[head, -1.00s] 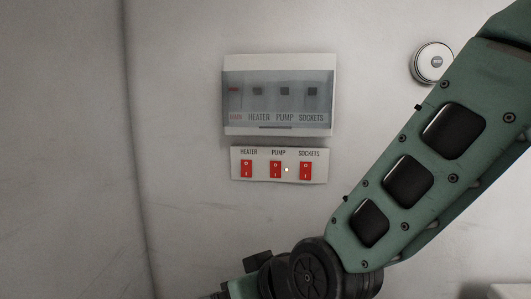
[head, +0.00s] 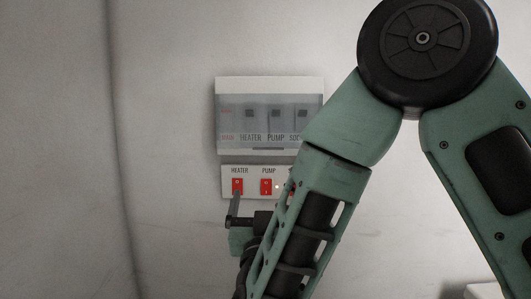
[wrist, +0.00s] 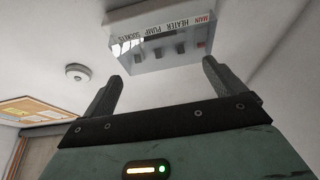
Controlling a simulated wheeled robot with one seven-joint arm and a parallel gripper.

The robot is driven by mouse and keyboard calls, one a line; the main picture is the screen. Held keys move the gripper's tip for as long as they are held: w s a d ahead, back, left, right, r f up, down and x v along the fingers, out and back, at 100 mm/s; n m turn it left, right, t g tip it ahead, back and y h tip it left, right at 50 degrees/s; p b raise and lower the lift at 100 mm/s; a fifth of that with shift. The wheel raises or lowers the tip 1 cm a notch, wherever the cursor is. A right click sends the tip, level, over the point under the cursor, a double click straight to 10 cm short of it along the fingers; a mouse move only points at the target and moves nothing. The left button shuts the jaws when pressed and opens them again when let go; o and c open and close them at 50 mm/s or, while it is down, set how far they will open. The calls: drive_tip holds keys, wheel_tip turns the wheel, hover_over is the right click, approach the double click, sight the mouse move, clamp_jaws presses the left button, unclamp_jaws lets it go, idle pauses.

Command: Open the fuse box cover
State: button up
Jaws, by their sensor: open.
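The fuse box (head: 269,84) is a white wall box. Its smoky see-through cover (head: 262,121) is shut, with dark breakers behind it and a dark slot along its lower edge. My arm hides its lower right corner. In the wrist view the fuse box (wrist: 165,52) appears upside down beyond the fingertips, its MAIN label at the right. My gripper (wrist: 162,70) is open and empty, its two fingers apart. In the head view one finger rises in front of the wall, just below the HEATER switch; my arm hides much of the gripper.
A white switch panel (head: 228,190) sits under the fuse box with red HEATER (head: 237,185) and PUMP (head: 266,186) switches; my arm covers its right end. A round white fixture (wrist: 77,72) and a cork board (wrist: 35,110) show in the wrist view. The wall left of the box is clear.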

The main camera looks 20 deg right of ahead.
drive_tip(key=p+x, duration=0.6)
drive_tip(key=x, duration=1)
drive_tip(key=shift+w+p, duration=0.3)
drive_tip(key=shift+p, duration=0.05)
drive_tip(key=shift+d+r, duration=0.1)
drive_tip(key=shift+r, duration=0.05)
drive_tip(key=c, duration=1.4)
